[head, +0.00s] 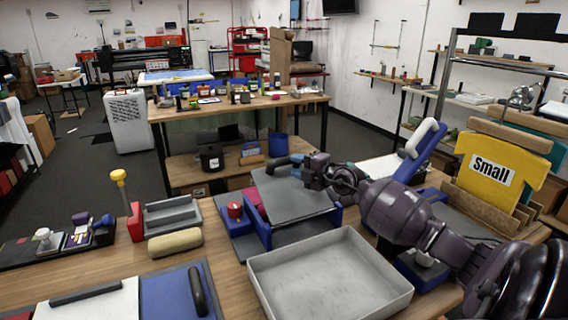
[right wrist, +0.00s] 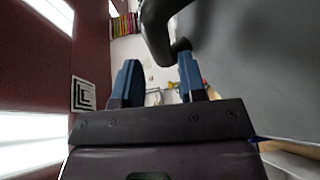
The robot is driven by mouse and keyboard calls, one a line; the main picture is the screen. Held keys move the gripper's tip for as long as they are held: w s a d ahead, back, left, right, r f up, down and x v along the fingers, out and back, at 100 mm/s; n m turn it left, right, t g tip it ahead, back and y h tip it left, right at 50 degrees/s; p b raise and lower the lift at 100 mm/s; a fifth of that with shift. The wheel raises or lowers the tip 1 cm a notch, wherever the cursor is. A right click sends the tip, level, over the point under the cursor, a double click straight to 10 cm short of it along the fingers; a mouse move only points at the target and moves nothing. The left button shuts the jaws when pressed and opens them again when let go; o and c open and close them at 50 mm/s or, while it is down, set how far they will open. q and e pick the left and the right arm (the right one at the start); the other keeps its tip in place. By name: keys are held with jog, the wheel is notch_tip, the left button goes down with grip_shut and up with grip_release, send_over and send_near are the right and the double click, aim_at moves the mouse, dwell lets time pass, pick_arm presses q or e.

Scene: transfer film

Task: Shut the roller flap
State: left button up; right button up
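The roller flap looks to be the grey plate (head: 290,195) on a blue-sided device on the bench in the head view. It stands raised and tilted above the base. A dark, curved handle (head: 284,163) is at its far edge; it also shows in the right wrist view (right wrist: 154,38). My right gripper (head: 300,172) is at the flap's far edge, beside the handle. In the right wrist view its two blue fingers (right wrist: 158,80) stand apart, with the handle just beyond their tips, close to the right finger. I cannot tell whether they touch. My left gripper is out of view.
A shallow grey tray (head: 330,262) stands in front of the device. A beige roll (head: 175,243) and a grey-and-red holder (head: 165,215) lie to the left. A yellow "Small" shirt form (head: 497,172) stands at the right. Bare wood shows between the left items.

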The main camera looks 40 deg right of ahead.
aim_at(289, 162)
jog(key=shift+w+a+f+b, duration=0.1)
jog(key=shift+w+b, duration=0.2)
jog(key=shift+w, duration=1.05)
jog(key=shift+w+a+f+b, duration=0.1)
jog(key=shift+w+b, duration=0.2)
jog(key=shift+w, duration=1)
grip_shut()
